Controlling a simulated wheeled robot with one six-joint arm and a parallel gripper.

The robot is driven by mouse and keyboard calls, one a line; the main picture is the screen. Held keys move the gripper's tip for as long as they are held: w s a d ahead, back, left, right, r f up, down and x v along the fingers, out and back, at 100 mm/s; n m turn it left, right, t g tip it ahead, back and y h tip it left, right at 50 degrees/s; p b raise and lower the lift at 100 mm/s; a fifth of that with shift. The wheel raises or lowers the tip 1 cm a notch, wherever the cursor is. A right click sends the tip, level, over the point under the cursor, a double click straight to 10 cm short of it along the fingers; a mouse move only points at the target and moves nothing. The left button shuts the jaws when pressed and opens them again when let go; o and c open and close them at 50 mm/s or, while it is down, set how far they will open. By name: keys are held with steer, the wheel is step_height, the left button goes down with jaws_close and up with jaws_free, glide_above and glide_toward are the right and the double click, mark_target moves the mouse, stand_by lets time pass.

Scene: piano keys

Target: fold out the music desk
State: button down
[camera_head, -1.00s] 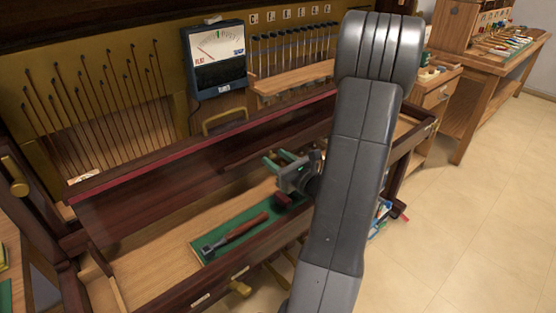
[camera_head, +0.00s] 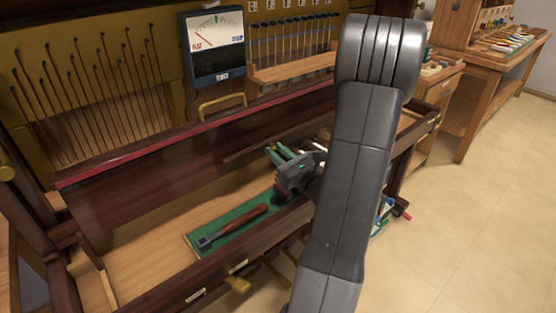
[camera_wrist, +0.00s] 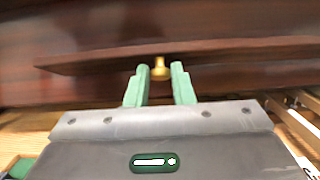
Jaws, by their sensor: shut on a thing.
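The music desk (camera_head: 150,190) is a long dark red-brown wooden panel leaning inside the opened piano case. A narrow wooden ledge (camera_wrist: 85,62) runs along it, with a small brass knob (camera_wrist: 160,70) at its middle. My gripper (camera_head: 278,154) has green fingers and is at the desk's ledge, partly beside my grey arm. In the wrist view, my gripper (camera_wrist: 160,76) has one finger on each side of the knob and is shut on it. The head view does not show the knob, and my arm hides the desk's right part.
A hammer (camera_head: 235,227) lies on a green mat (camera_head: 205,252) in the case below the desk. A meter (camera_head: 215,48) and a rack of tools (camera_head: 295,40) stand behind. A workbench (camera_head: 480,60) is at the far right. The tiled floor (camera_head: 470,210) at right is clear.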

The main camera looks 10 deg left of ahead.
steer(key=f+t+y+b, duration=0.1)
steer(key=f+b, duration=0.1)
steer(key=b, duration=0.3)
steer(key=shift+w+a+y, duration=0.1)
steer(key=shift+y, duration=0.3)
steer(key=shift+t, duration=0.3)
steer(key=shift+r, duration=0.15)
steer(key=c, duration=1.3)
jaws_free()
steer(key=shift+o, duration=0.2)
steer(key=v, duration=1.4)
steer(key=shift+w+a, duration=0.1)
steer(key=shift+w, duration=0.05)
